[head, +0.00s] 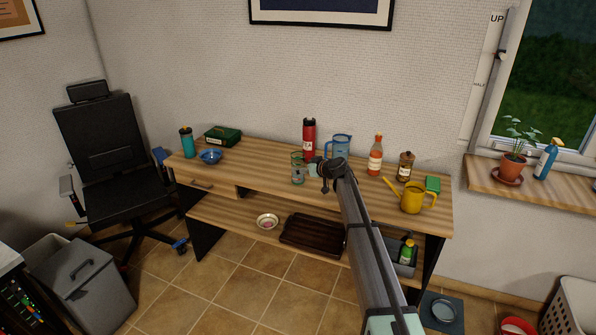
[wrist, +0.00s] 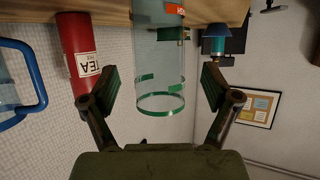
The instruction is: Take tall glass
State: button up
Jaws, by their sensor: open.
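A tall clear glass (head: 298,170) with a green rim stands upright on the wooden desk, left of my gripper in the head view. It fills the middle of the wrist view (wrist: 160,65), which is upside down, with its green-banded rim toward me. My gripper (wrist: 161,88) is open, with one finger on each side of the glass and a gap visible at both sides. In the head view my gripper (head: 315,172) is small and partly covered by my arm.
A red tea canister (head: 309,137) stands just behind the glass, also in the wrist view (wrist: 76,50). A blue-handled jug (head: 342,144) is close on the right. A sauce bottle (head: 375,158) and a yellow watering can (head: 411,198) stand further right.

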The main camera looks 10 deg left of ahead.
aim_at(302, 166)
jog(key=x, duration=0.2)
jog(key=p+x, duration=0.1)
jog(key=shift+w+a+r, duration=0.1)
jog(key=shift+w+a, duration=0.15)
jog(key=shift+w, duration=0.1)
jog(key=shift+w+a, duration=0.1)
jog(key=c, duration=1.5)
jog(key=shift+r+b, duration=1.6)
jog(key=shift+r, duration=8.15)
